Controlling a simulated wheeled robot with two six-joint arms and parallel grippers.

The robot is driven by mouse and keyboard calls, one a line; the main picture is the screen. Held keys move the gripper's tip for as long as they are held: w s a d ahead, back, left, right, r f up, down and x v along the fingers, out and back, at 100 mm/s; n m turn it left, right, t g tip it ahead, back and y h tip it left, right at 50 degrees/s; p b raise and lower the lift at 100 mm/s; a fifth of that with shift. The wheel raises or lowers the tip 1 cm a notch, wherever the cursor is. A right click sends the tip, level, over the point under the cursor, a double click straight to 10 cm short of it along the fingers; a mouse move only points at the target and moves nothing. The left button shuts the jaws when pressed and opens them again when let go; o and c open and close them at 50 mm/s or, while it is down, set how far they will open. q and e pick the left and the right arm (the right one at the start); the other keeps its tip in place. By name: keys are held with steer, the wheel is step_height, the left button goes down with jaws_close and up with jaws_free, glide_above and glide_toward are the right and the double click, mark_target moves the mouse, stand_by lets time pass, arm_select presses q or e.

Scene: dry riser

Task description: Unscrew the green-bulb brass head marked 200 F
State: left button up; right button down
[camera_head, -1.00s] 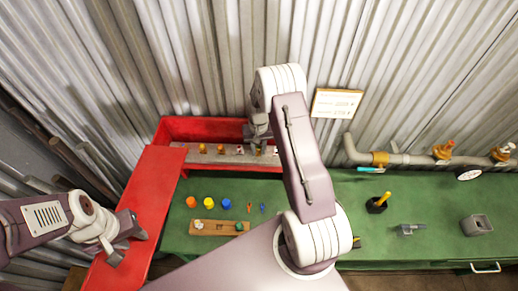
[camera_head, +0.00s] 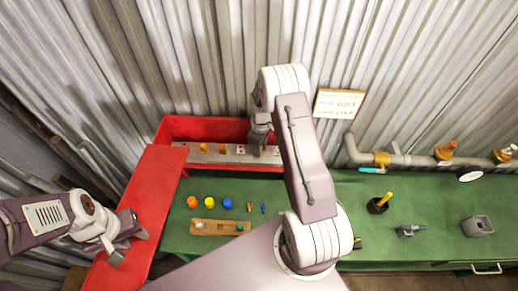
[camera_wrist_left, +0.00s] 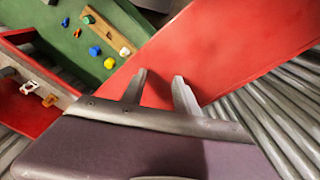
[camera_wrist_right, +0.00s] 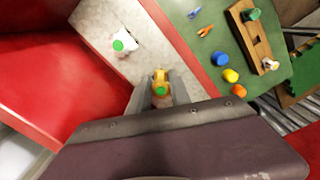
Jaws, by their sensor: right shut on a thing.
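My right gripper (camera_wrist_right: 160,92) is shut on a brass head with a green bulb (camera_wrist_right: 160,76). The marking on the head is not readable. A white head with a green bulb (camera_wrist_right: 122,42) stands beside it on the grey rack (camera_wrist_right: 98,18). In the head view my right gripper (camera_head: 258,143) is low at the rack, partly hidden by my arm. Several other heads, among them an orange-brass one (camera_head: 203,147), stand along the rack to its left. My left gripper (camera_wrist_left: 158,90) is open and empty over the red lid (camera_wrist_left: 228,50).
The rack sits in a red box (camera_head: 215,125) against the corrugated wall. On the green bench (camera_head: 330,210) are coloured caps (camera_head: 209,202), a wooden block (camera_head: 212,227), a black pot (camera_head: 377,206) and a grey vise (camera_head: 410,231). A pipe (camera_head: 408,160) runs at right.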

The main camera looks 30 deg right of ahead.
steer(key=shift+d+r+n, duration=0.1)
steer(key=shift+d+n, duration=0.15)
steer(key=shift+n, duration=0.25)
